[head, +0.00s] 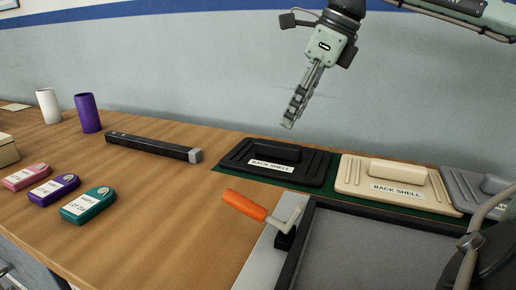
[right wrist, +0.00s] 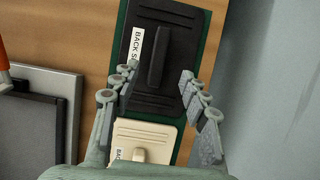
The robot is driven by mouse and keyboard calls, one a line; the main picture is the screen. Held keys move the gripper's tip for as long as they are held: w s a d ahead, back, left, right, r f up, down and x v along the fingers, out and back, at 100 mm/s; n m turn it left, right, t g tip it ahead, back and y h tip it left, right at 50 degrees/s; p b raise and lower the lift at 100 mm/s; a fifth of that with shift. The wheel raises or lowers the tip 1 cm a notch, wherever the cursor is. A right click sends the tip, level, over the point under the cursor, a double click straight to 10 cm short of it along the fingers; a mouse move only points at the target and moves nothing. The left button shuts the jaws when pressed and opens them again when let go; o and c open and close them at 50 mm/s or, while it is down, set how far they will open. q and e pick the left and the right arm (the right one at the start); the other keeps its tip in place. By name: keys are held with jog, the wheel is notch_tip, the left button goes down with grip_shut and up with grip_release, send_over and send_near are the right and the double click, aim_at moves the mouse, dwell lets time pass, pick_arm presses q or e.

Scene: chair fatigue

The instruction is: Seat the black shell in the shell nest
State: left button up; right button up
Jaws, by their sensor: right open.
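The black shell (head: 290,157) is a flat ribbed panel with a raised handle and a white "BACK SHELL" label. It lies on a green mat (head: 222,167) at the back of the table. My right gripper (head: 289,124) is above it, apart from it, pointing down and tilted. In the right wrist view the black shell (right wrist: 180,45) lies beyond the open, empty fingers (right wrist: 160,105). A grey panel with a dark raised rim (head: 307,222) is at front right; I cannot tell whether it is the shell nest. My left gripper is not in view.
A cream shell (head: 355,184) and a grey shell (head: 460,186) lie right of the black one. An orange-handled lever (head: 245,204) stands by the rimmed panel. A dark bar (head: 150,145), two cups and several coloured devices are at left. Bare table (head: 160,210) lies between.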

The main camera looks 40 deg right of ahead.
aim_at(281, 143)
jog(key=shift+w+f, duration=0.25)
jog(key=shift+w, duration=0.15)
jog(key=x, duration=0.4)
jog(key=s+x, duration=0.1)
jog(key=x, duration=0.1)
jog(key=shift+a+f, duration=0.1)
jog(key=shift+a, duration=0.05)
jog(key=shift+w+f, duration=0.25)
jog(key=shift+f, duration=0.2)
jog(key=shift+f, duration=0.2)
jog(key=shift+c, duration=0.3)
grip_shut()
